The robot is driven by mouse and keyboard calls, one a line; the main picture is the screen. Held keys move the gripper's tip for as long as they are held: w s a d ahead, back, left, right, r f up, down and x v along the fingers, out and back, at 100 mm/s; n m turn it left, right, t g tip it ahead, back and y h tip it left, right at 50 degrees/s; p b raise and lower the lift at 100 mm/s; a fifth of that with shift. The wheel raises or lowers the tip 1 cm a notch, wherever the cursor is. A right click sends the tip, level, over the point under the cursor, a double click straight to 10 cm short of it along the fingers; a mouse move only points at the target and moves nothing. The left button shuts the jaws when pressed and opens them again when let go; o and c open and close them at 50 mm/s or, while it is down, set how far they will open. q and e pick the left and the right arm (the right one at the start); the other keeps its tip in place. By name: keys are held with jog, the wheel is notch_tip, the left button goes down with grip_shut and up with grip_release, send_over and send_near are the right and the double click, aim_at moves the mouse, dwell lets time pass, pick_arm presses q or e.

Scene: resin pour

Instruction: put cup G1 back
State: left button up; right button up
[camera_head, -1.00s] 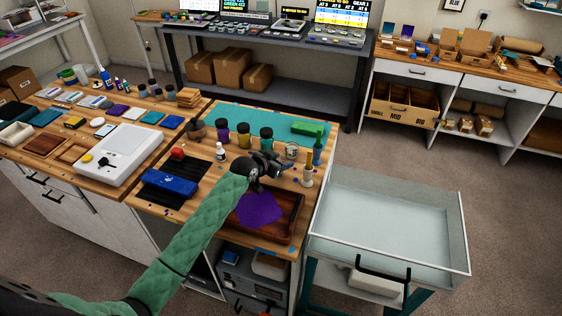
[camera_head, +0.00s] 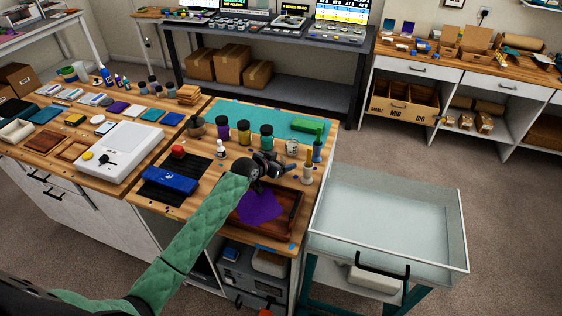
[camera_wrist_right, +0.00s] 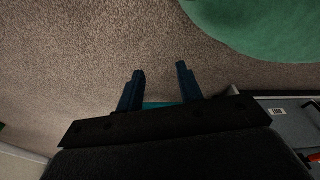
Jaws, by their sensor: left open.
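A small pale cup (camera_head: 291,147) stands near the back right of the wooden bench; any mark on it is too small to read, so I cannot tell if it is G1. My left gripper (camera_head: 284,166) is open over the bench, just in front of this cup. I see nothing held in it, though its fingers are small and dark. A wooden tray (camera_head: 290,229) with a purple sheet-like patch (camera_head: 259,207) lies below and in front of it. My right gripper (camera_wrist_right: 160,72) shows only in the right wrist view, with its fingers apart and empty above the carpet.
An upright tool with a tan top (camera_head: 308,165) stands close to the right. A blue object (camera_head: 171,180) lies left. A glass-walled cart (camera_head: 385,215) stands to the right.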

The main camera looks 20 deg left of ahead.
aim_at(283, 161)
pick_arm(q)
jog(key=shift+s+a, duration=0.15)
jog(key=shift+s, duration=0.1)
jog(key=b+v, duration=0.1)
jog(key=v, duration=0.1)
jog(key=shift+s+a+r+b, duration=0.1)
jog(key=shift+s+b, duration=0.2)
jog(key=shift+s, duration=0.05)
jog(key=b+v, duration=0.2)
jog(key=v, duration=0.6)
jog(key=shift+r, duration=0.1)
jog(key=shift+s+a+r, duration=0.1)
jog(key=shift+s+r, duration=0.1)
jog(key=shift+r, duration=0.05)
pick_arm(e)
jog(key=w+a+r, duration=0.3)
jog(key=w+r, duration=0.2)
jog(key=shift+w, duration=0.1)
